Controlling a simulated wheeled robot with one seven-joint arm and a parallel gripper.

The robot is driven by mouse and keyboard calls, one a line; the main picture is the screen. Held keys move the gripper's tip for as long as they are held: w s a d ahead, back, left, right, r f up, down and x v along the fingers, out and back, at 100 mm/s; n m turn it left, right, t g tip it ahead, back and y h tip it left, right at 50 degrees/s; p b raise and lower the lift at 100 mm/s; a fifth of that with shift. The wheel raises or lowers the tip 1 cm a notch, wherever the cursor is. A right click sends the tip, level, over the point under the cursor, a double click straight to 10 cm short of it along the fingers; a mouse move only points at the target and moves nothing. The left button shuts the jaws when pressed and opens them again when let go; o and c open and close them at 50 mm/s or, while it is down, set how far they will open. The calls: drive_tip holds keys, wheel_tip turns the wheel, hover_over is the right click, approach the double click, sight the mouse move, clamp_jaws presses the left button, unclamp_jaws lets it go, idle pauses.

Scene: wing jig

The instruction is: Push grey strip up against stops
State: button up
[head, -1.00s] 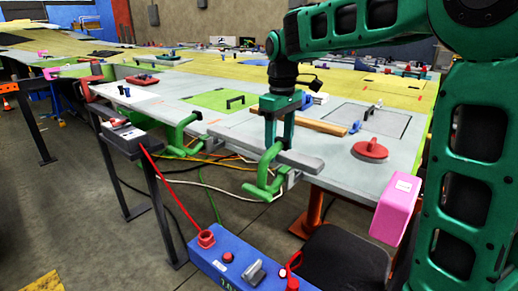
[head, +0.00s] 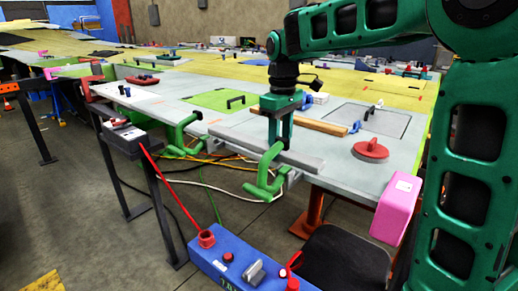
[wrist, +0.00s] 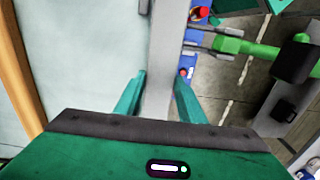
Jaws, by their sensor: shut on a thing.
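The grey strip (head: 306,160) is a long, narrow bar lying along the table's front edge. In the wrist view the strip (wrist: 164,60) runs up the picture between my two fingers. My gripper (head: 277,143) points down and is shut on the strip, near its middle in the head view. The gripper (wrist: 161,82) shows in the wrist view with one teal finger on each side of the strip. A small grey piece (wrist: 143,6) stands beside the strip's far part; I cannot tell whether it is a stop. No other stops are clearly seen.
Green clamps (head: 268,178) (head: 183,135) hang at the table's front edge. A wooden bar (head: 318,126) lies behind the strip. A red disc (head: 370,149) and a pink block (head: 397,195) are to the right. A blue box (head: 240,262) stands below in front.

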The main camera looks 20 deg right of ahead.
drive_tip(key=shift+w+d, duration=0.2)
drive_tip(key=shift+d, duration=0.05)
drive_tip(key=o, duration=0.9)
drive_tip(key=shift+r, duration=3.5)
